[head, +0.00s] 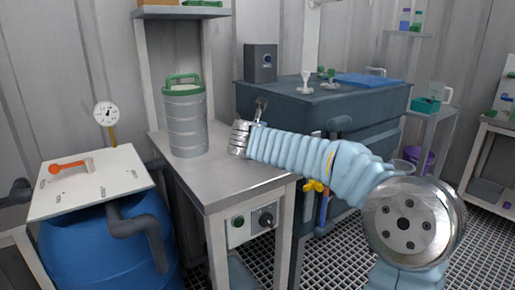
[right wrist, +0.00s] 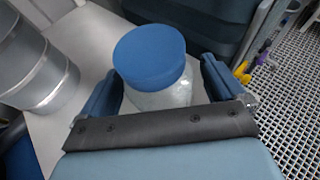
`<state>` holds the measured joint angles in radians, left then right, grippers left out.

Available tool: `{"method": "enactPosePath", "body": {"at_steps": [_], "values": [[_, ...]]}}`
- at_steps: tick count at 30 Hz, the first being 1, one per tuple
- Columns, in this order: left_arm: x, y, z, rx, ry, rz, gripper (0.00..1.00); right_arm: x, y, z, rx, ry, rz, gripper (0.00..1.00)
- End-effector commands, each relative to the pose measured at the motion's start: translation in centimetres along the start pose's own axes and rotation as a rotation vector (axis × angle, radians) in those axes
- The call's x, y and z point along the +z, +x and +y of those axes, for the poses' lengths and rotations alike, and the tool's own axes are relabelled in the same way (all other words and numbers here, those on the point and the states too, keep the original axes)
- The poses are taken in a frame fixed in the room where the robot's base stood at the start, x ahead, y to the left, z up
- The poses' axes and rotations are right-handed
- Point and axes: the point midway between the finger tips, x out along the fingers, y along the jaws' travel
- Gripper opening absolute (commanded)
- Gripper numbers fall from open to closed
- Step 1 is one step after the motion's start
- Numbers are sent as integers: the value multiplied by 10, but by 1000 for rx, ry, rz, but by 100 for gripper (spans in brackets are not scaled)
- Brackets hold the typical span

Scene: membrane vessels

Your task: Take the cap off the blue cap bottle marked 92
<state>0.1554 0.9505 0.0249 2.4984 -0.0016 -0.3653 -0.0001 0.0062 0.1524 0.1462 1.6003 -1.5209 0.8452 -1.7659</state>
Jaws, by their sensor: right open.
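In the right wrist view a bottle (right wrist: 160,99) with a wide blue cap (right wrist: 149,51) and a clear body stands on the steel table. No mark 92 can be read on it. My right gripper (right wrist: 160,70) is open, with one blue finger on each side of the bottle just below the cap; I cannot tell whether either finger touches it. In the head view my right gripper (head: 261,107) is mostly hidden at the end of my pale blue arm, and I cannot make out the bottle there. My left gripper is in neither view.
A ribbed steel canister (head: 185,120) with a green handle stands on the steel table (head: 205,181), left of my right gripper. A dark tank (head: 352,108) with a blue tray is behind. A blue drum (head: 90,245) is at lower left. The table's front is clear.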

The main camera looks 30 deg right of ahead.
Motion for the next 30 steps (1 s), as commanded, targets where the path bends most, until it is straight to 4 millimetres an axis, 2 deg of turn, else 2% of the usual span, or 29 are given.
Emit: {"method": "enactPosePath", "body": {"at_steps": [3, 14, 23, 28, 30], "values": [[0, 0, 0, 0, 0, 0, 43, 0, -1, 0, 0, 0, -1, 95], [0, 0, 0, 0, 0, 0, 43, 0, -1, 0, 0, 0, -1, 40], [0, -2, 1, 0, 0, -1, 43, 6, -4, 0, 0, 1, -2, 40], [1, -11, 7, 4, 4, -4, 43, 36, -17, 1, 1, 4, -5, 40], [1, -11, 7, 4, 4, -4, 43, 44, -37, 2, 4, 3, -6, 40]]}}
